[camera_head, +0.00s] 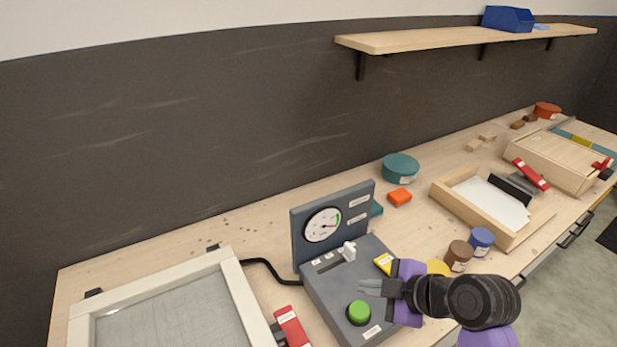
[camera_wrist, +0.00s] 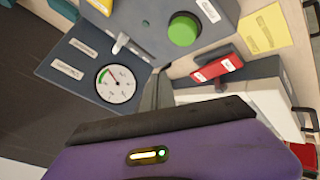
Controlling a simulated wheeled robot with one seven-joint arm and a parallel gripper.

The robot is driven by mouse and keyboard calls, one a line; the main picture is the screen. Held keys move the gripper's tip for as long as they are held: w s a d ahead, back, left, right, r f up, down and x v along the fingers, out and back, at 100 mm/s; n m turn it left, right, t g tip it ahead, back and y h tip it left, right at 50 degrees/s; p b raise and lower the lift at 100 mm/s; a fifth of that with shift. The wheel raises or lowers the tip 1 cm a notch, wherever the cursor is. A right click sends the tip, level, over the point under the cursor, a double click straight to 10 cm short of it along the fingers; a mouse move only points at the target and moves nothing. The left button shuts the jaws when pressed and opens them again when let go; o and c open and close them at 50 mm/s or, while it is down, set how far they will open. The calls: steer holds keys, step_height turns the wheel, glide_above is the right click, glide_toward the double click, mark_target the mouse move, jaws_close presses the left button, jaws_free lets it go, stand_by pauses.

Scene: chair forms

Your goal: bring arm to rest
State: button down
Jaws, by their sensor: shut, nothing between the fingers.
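My gripper (camera_head: 372,288) is shut and empty. In the head view its fingers point left, close to the green button (camera_head: 359,312) on the grey control box (camera_head: 330,290). I cannot tell whether the fingertips touch the box. The box has a white lever (camera_head: 347,251) and an upright panel with a round dial (camera_head: 322,225). The wrist view shows the green button (camera_wrist: 183,29), the lever (camera_wrist: 120,43) and the dial (camera_wrist: 115,84); the purple gripper body fills the lower part.
A framed screen (camera_head: 228,270) with a red clamp (camera_head: 291,327) lies left of the box. Brown (camera_head: 458,256) and blue (camera_head: 481,240) jars stand right of my gripper. A wooden tray (camera_head: 514,239) lies farther right. A shelf (camera_head: 430,40) hangs on the wall.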

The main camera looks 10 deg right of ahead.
steer(key=w+d+r+m+t+h, duration=0.2)
steer(key=w+d+r+m+t, duration=0.2)
steer(key=r+m, duration=0.15)
steer(key=s+a+f+m+t+h+b, duration=0.1)
steer(key=s+m, duration=0.3)
steer(key=s, duration=1.5)
steer(key=s+a+f+m+t+h+b, duration=0.1)
steer(key=s+a+f+m+b, duration=0.2)
steer(key=s, duration=1.5)
steer(key=shift+s+a+f+m+t+h, duration=0.35)
steer(key=shift+f+m, duration=0.25)
steer(key=shift+m, duration=0.65)
